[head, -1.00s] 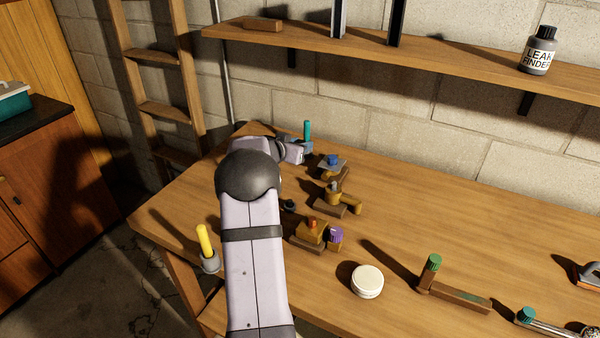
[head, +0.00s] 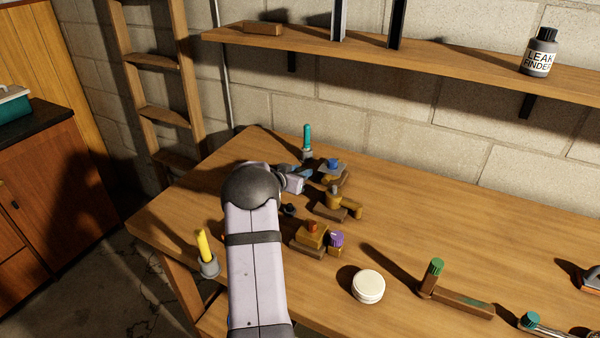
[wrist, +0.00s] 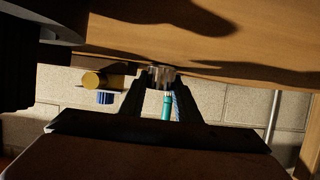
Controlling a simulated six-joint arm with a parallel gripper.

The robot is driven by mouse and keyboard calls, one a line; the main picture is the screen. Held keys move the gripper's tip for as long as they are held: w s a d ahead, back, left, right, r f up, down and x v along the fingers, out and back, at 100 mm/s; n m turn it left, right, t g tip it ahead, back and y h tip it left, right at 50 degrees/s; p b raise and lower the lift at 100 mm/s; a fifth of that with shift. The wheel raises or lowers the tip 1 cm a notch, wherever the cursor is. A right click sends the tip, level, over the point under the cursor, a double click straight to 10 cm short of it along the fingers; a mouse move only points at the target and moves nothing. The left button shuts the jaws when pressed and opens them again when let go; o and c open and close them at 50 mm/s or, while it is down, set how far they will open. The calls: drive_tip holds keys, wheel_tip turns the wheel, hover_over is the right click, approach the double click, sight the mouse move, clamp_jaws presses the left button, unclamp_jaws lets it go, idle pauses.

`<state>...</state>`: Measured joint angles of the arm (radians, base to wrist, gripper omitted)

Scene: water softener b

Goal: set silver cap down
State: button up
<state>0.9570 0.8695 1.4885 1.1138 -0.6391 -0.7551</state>
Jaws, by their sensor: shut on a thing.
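The silver cap (wrist: 162,75) shows in the wrist view as a small bright ribbed piece between the fingertips. My gripper (wrist: 162,82) is shut on it, close to the wooden table surface, which fills the top of that view. I cannot tell whether the cap touches the table. In the head view my gripper is partly hidden by my own arm near the back left of the bench, and I cannot make out the cap there.
A teal stick in a grey base (head: 307,142) stands behind the gripper. Valve pieces with a blue knob (head: 333,163), an orange top (head: 312,226) and a purple cap (head: 336,239) sit right of my arm. A white round tub (head: 368,287) stands nearer the front.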

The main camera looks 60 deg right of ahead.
sight(299, 171)
drive_tip(key=shift+f, duration=0.1)
drive_tip(key=o, duration=1.2)
drive_tip(key=shift+c, duration=0.2)
drive_tip(key=shift+r, duration=0.2)
drive_tip(key=shift+b+v, duration=0.4)
drive_tip(key=shift+v, duration=1.6)
